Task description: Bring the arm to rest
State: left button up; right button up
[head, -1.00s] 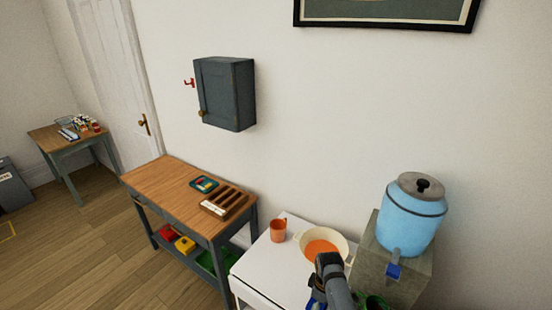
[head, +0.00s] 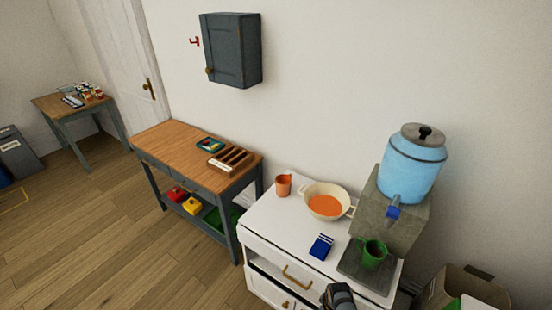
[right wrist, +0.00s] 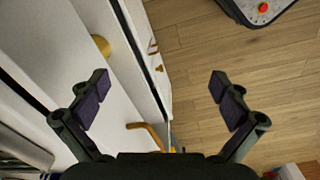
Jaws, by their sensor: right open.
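My right gripper (right wrist: 159,83) is open in the right wrist view, with its two fingers spread wide and nothing between them. It hangs beside the white cabinet's front (right wrist: 115,90), with wooden floor (right wrist: 225,55) on the other side. A dark part of my arm shows at the bottom edge of the head view, low in front of the white cabinet (head: 262,222). The fingers do not show in the head view. My left gripper is in neither view.
The cabinet top holds an orange cup (head: 283,186), a pan with orange contents (head: 324,204), a blue cloth (head: 321,246) and a green mug (head: 373,255). A blue dispenser (head: 412,172) stands on a grey block. An open box (head: 440,291) is at right.

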jog(key=s+d+f+m+b, duration=0.2)
jog(key=s+d+f, duration=0.1)
jog(key=s+f, duration=0.4)
jog(key=s+d+f+m+b, duration=0.2)
jog(key=s+f, duration=0.6)
jog(key=s, duration=0.5)
jog(key=s+d+f+m+b, duration=0.3)
jog(key=s+f, duration=0.4)
jog(key=s, duration=0.3)
jog(key=shift+d+f+t+h, duration=0.2)
jog(key=shift+d+t+h, duration=0.15)
jog(key=shift+d, duration=0.5)
jog(key=shift+s, duration=0.1)
